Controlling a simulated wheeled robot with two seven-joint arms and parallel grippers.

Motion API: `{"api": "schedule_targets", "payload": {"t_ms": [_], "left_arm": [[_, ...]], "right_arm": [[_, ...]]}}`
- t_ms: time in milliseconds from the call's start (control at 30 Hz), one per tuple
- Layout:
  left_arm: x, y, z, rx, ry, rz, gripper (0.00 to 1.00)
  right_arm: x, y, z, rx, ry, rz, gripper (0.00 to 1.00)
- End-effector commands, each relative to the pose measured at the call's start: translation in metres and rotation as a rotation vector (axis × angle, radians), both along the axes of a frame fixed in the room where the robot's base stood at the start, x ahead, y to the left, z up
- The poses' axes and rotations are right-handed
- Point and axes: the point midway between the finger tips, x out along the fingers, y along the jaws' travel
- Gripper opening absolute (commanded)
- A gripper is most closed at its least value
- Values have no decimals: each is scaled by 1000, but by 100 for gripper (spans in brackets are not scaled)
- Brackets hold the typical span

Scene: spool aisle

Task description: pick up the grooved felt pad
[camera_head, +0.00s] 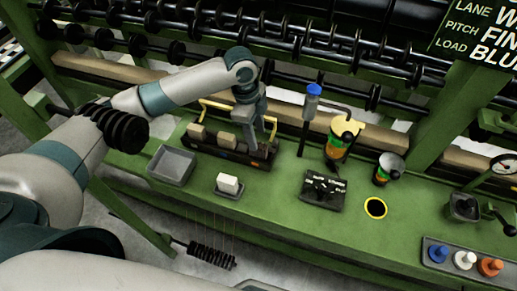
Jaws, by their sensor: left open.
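My left gripper (259,148) points down, open, over the right end of a dark carrier (205,148) with a yellow handle, behind and to the right of the white block. It is apart from the white block. Two tan blocks (197,131) stand in the carrier, left of the gripper. I cannot tell whether the fingers touch anything in the carrier. My right gripper is not in view.
An empty grey tray (171,164) lies left of the dish. A black plate (323,190), a blue-topped post (313,102), an orange-and-green spool (341,140) and a yellow-ringed hole (375,208) lie to the right. Rows of black rollers run behind. The bench's front edge is close.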

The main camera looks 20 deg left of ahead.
Motion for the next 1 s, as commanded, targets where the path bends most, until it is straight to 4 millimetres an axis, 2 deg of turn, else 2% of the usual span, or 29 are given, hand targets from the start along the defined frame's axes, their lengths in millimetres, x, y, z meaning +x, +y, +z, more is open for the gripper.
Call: {"api": "schedule_targets", "payload": {"t_ms": [133,567,800,1000], "left_arm": [[0,-1,-8,1,0,0,44],[0,-1,-12,1,1,2,44],[0,-4,-37,1,3,2,44],[0,-7,-58,1,1,1,44]], "right_arm": [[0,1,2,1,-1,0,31],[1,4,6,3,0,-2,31],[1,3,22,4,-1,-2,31],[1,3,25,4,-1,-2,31]]}}
